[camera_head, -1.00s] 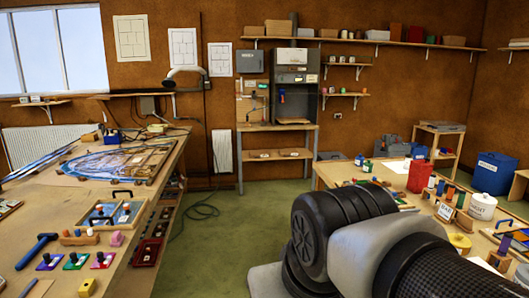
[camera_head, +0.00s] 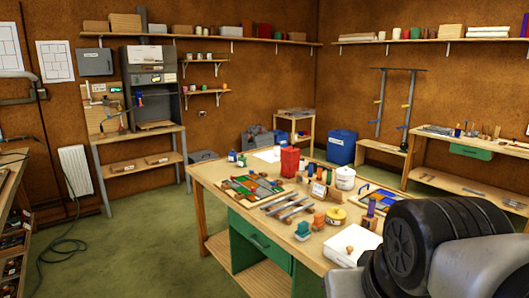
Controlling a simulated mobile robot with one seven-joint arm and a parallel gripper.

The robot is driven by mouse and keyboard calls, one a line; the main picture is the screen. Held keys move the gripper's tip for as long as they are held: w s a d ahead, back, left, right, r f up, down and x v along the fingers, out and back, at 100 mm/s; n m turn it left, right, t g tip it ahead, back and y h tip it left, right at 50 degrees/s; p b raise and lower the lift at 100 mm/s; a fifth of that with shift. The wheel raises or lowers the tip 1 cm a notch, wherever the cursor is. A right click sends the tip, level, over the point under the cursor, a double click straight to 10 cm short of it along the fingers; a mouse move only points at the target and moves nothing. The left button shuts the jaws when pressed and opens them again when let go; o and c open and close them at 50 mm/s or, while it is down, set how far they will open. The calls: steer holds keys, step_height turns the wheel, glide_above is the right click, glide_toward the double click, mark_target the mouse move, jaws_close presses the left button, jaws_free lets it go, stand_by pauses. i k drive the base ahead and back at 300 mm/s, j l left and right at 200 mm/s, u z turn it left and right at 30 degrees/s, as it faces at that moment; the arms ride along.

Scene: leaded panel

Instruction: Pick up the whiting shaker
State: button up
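A white round lidded container (camera_head: 345,178) with small dark lettering on its side stands on the wooden bench (camera_head: 215,182) to the right of a red container (camera_head: 290,161). The lettering is too small to read, so I cannot tell whether this is the whiting shaker. No other item is clearly readable as the shaker. Part of my arm fills the lower right of the head view and hides the bench's near right corner. My gripper is not in view.
The bench also holds a coloured glass panel (camera_head: 250,187), metal strips (camera_head: 288,208), a yellow round tin (camera_head: 336,216) and a white box (camera_head: 352,245). A blue bin (camera_head: 341,147) stands behind it. Green floor (camera_head: 150,240) is open to the left.

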mark_target(277, 144)
steer(key=z, duration=0.4)
steer(key=i+l+z, duration=0.25)
steer(key=l, duration=0.25)
steer(key=i+l+z, duration=0.25)
steer(key=l, duration=0.25)
steer(key=i+l+z, duration=0.25)
steer(key=l, duration=0.2)
steer(key=i+l+z, duration=0.25)
steer(key=l, duration=0.15)
steer(key=i+l+z, duration=0.2)
steer(key=i, duration=0.5)
steer(key=i+l+z, duration=0.2)
steer(key=i, duration=0.55)
steer(key=i+l+u, duration=0.2)
steer(key=i, duration=1.4)
steer(key=i+j+u, duration=0.1)
steer(key=i+u, duration=0.3)
steer(key=i, duration=0.35)
steer(key=i+l+u, duration=0.15)
steer(key=i+u, duration=0.25)
steer(key=i, duration=0.3)
steer(key=i+j+u, duration=0.1)
steer(key=i+u, duration=0.7)
steer(key=i+l+u, duration=0.15)
steer(key=i+u, duration=0.25)
